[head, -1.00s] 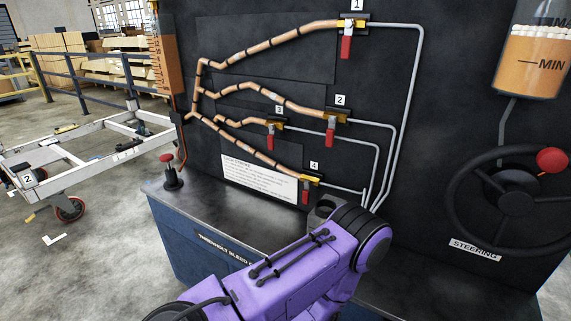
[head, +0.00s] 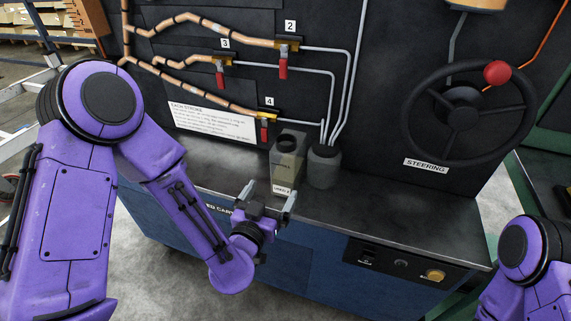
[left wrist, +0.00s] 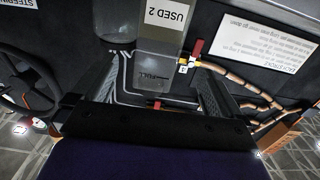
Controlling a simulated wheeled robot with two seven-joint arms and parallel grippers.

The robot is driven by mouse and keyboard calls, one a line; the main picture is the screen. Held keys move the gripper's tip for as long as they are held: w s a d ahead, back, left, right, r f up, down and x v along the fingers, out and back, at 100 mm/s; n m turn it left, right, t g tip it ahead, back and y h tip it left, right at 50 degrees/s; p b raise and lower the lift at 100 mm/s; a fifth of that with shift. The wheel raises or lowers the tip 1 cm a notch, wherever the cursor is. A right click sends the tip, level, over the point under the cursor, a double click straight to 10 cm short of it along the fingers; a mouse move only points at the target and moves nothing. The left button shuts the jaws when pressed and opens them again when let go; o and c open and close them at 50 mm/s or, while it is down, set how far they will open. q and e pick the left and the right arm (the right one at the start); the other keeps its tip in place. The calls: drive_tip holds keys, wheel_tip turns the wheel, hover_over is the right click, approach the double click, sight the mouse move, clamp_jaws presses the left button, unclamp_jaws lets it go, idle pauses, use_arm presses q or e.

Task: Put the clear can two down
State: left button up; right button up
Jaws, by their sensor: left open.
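The clear can two (head: 288,158) is a tall, see-through, greyish box-shaped can with a dark round top opening and a "USED 2" label low on its front. It appears to stand upright on the bench top. In the left wrist view the can (left wrist: 158,66) shows upside down, between and beyond the fingers. My left gripper (head: 268,193) is open and empty, just in front of the can's lower part. In the left wrist view the left gripper (left wrist: 162,88) has its fingers wide apart. My right arm shows at the lower right; its gripper is out of view.
A round grey pot (head: 323,166) stands right beside the can, with grey pipes running down to it. Behind are red-handled valves and a white notice (head: 212,121). A steering wheel (head: 468,110) is at the right. The bench top (head: 395,220) is clear to the right.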

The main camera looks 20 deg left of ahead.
sight(285, 163)
use_arm(q)
drive_tip(key=shift+w+r+b, duration=0.2)
drive_tip(key=shift+w+b, duration=1.3)
drive_tip(key=shift+b, duration=3.95)
drive_tip(key=shift+w+d+r+p, duration=0.1)
drive_tip(key=shift+w+r+p, duration=0.35)
drive_tip(key=shift+w+r, duration=0.1)
drive_tip(key=w, duration=0.6)
drive_tip(key=shift+d+r, duration=0.1)
drive_tip(key=shift+r, duration=0.05)
drive_tip(key=shift+w, duration=0.45)
drive_tip(key=c, duration=1.6)
